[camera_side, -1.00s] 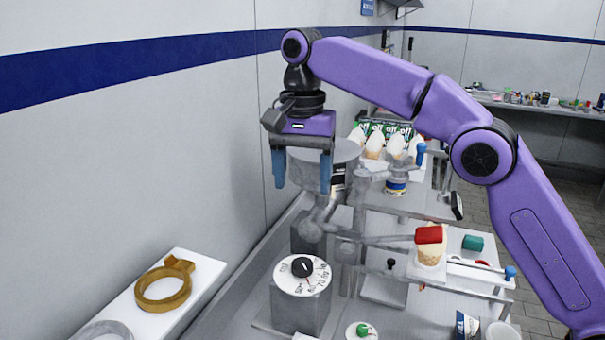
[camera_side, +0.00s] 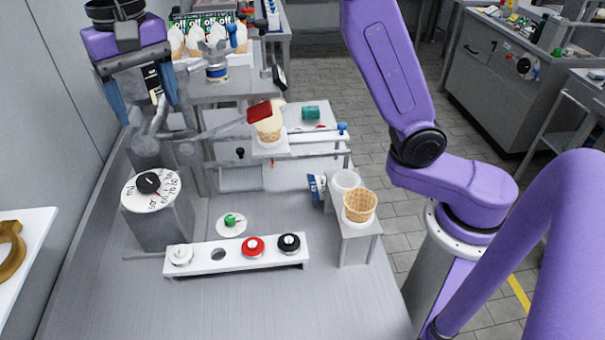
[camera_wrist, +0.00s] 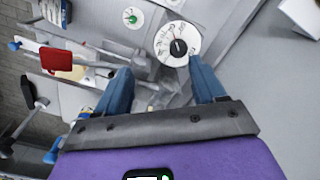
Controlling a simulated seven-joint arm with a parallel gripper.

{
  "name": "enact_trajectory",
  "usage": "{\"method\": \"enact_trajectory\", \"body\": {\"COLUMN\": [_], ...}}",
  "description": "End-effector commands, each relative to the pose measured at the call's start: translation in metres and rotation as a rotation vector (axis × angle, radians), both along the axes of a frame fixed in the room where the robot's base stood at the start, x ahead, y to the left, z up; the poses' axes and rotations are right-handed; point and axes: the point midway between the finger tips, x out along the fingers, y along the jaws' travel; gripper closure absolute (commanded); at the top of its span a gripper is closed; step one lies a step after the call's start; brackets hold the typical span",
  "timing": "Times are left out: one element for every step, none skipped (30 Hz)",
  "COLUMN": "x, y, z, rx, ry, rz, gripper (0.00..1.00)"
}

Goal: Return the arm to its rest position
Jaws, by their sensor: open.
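My gripper (camera_side: 147,112) is at the upper left of the side view, its blue fingers apart and pointing down with nothing between them. It hangs above the grey valve machinery at the back of the work table, behind a white dial with a black knob (camera_side: 148,183). In the wrist view my gripper (camera_wrist: 158,66) also shows two spread blue fingers, with the same dial (camera_wrist: 179,46) beyond the right fingertip. My purple arm's base stands at the right of the side view. Whether the fingers touch the machinery is not clear.
A white strip with red and black knobs (camera_side: 240,254) lies at the table's front. A waffle cone (camera_side: 360,205) stands in a holder at the right. A filled cone (camera_side: 269,125) stands under a red piece (camera_side: 260,112). Several ice-cream cones stand behind my gripper.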

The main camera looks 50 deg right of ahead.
Motion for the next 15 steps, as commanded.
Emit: {"method": "enact_trajectory", "body": {"x": [-0.010, -0.016, -0.024, -0.031, -0.038, -0.046, -0.054, -0.061, -0.070, -0.078, -0.085, -0.096, -0.104, -0.111, -0.122], "y": [-0.008, -0.012, -0.018, -0.022, -0.027, -0.033, -0.038, -0.043, -0.051, -0.056, -0.062, -0.070, -0.077, -0.083, -0.092], "z": [-0.002, -0.005, -0.008, -0.010, -0.013, -0.017, -0.020, -0.023, -0.027, -0.030, -0.034, -0.038, -0.042, -0.046, -0.051], "rx": [0.000, 0.000, 0.001, 0.001, 0.002, 0.002, 0.001, 0.002, 0.003, 0.002, 0.003, 0.003, 0.003, 0.004, 0.004], "ry": [0.000, -0.002, -0.002, -0.002, -0.004, -0.006, -0.005, -0.006, -0.008, -0.007, -0.008, -0.010, -0.010, -0.010, -0.012], "rz": [0.055, 0.091, 0.138, 0.175, 0.211, 0.258, 0.294, 0.329, 0.377, 0.413, 0.449, 0.497, 0.533, 0.568, 0.617], "gripper": [0.31, 0.31, 0.31, 0.31, 0.31, 0.31, 0.31, 0.31, 0.31, 0.31, 0.31, 0.31, 0.31, 0.31, 0.31]}}
